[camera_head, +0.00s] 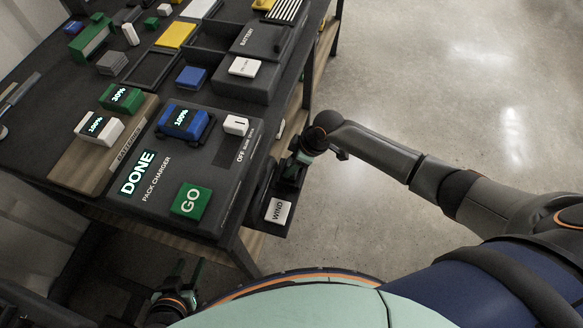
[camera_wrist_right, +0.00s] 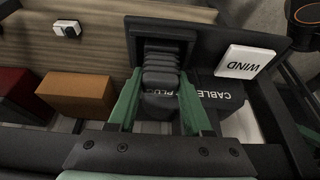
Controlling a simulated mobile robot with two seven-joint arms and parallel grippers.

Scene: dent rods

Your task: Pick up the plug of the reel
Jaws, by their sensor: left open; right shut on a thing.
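The plug (camera_wrist_right: 160,78) is a dark ribbed block in the right wrist view, seated at the dark reel housing (camera_wrist_right: 205,32). My right gripper (camera_wrist_right: 160,98) has its green fingers on both sides of the plug and is shut on it. A label reading "CABLE PLUG" is partly hidden behind the right finger. In the head view my right gripper (camera_head: 291,172) is at the table's right side, just above the white WIND button (camera_head: 277,212); the plug is too hidden to make out there. My left gripper (camera_head: 184,276) is open and empty, low below the table's front edge.
The pack charger (camera_head: 222,178) reads DONE and holds a blue battery (camera_head: 183,121). A green GO button (camera_head: 190,201) and white OFF switch (camera_head: 236,125) are on it. White and green batteries stand left. Orange (camera_wrist_right: 76,94) and red blocks lie left of the plug. Floor at right is clear.

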